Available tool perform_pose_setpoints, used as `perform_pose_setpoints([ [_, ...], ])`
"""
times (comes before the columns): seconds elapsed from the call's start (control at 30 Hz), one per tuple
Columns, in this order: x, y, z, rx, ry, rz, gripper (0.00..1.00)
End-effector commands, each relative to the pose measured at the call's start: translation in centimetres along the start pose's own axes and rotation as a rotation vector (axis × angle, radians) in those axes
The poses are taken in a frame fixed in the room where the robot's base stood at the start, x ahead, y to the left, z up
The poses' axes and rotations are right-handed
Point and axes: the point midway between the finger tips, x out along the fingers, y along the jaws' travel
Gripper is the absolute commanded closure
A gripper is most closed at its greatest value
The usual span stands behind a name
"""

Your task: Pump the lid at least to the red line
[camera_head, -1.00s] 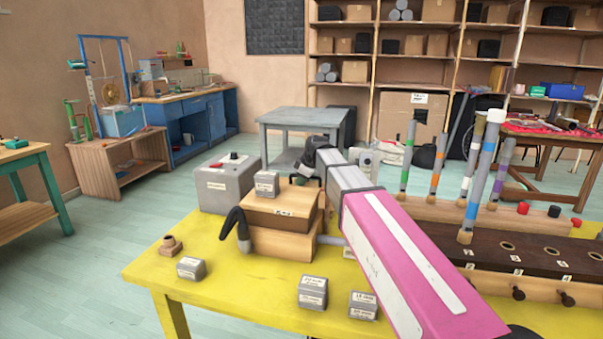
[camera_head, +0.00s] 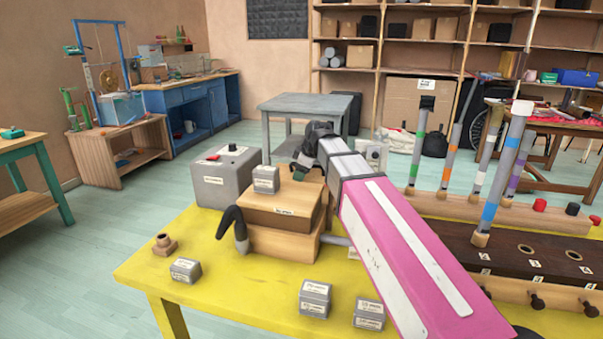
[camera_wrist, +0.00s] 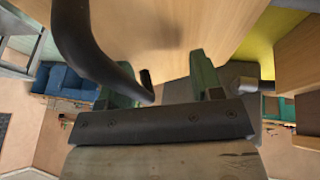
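A wooden box with a wooden lid (camera_head: 281,203) stands on the yellow table. A black curved handle (camera_wrist: 88,50) crosses the upper left of the wrist view, in front of a pale wooden surface. My gripper (camera_head: 303,162) is at the far right side of the lid in the head view. In the wrist view its green fingers (camera_wrist: 160,85) stand apart, and the handle's bent end shows between them. I cannot tell whether they touch it. A small grey block (camera_head: 266,179) sits on the lid. I cannot make out a red line.
A black curved spout (camera_head: 233,228) stands at the box's front left. A grey box (camera_head: 226,178) is behind it. Small labelled blocks (camera_head: 315,298) and a wooden fitting (camera_head: 164,245) lie on the yellow table (camera_head: 230,300). Upright banded rods (camera_head: 497,178) stand at the right.

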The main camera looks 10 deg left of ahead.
Motion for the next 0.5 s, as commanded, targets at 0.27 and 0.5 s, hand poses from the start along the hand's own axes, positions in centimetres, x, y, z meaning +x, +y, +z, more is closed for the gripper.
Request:
perform_pose_setpoints([
  [0.27, -4.2, 0.0, 0.1, 0.0, -0.001, 0.003, 0.4],
  [0.5, -7.9, 0.0, 0.2, 0.001, -0.001, 0.003, 0.4],
])
